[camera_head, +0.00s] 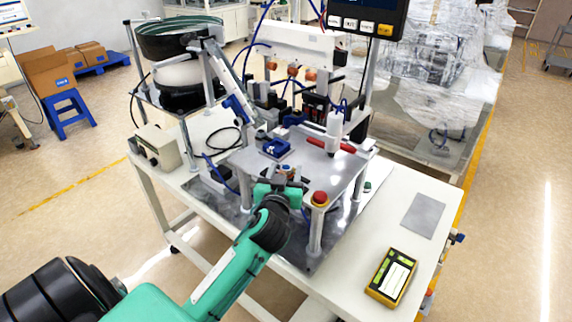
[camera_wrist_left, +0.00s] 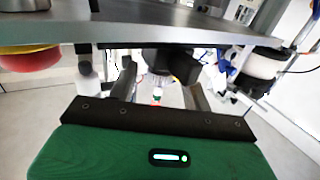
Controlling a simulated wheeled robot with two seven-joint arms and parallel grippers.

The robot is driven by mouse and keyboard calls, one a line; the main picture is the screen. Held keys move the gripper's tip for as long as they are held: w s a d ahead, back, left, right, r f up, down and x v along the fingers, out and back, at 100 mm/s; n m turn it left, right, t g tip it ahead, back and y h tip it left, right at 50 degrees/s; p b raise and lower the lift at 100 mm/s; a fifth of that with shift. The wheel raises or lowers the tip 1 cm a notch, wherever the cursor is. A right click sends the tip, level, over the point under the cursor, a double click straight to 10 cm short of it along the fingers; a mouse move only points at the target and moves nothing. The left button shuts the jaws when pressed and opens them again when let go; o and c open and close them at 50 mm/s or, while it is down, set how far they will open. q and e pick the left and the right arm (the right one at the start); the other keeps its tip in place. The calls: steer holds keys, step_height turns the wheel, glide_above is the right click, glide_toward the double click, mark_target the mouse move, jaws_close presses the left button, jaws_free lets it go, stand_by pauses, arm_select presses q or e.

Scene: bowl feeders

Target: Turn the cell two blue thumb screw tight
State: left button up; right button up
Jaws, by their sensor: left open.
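My left gripper (camera_head: 284,180) is at the front edge of the raised metal plate (camera_head: 318,164), with its arm coming from the lower left. In the left wrist view, its two dark fingers (camera_wrist_left: 160,92) are spread apart. A small pale piece with green and red marks (camera_wrist_left: 157,94) shows between them, under a dark round part (camera_wrist_left: 160,65); I cannot tell whether the fingers touch it. A blue fixture (camera_head: 277,147) sits on the plate beyond the gripper. I cannot clearly make out the blue thumb screw. My right gripper is not in view.
A red and yellow stop button (camera_head: 320,198) stands close to the right of the gripper. A bowl feeder (camera_head: 180,40) stands at the back left. A red-handled clamp (camera_head: 335,147) is on the plate. A yellow device (camera_head: 391,277) lies on the white table at right.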

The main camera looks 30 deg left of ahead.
arm_select(q)
steer(key=shift+w+a, duration=0.3)
steer(key=shift+w, duration=0.35)
steer(key=c, duration=1)
steer(key=shift+o, duration=0.2)
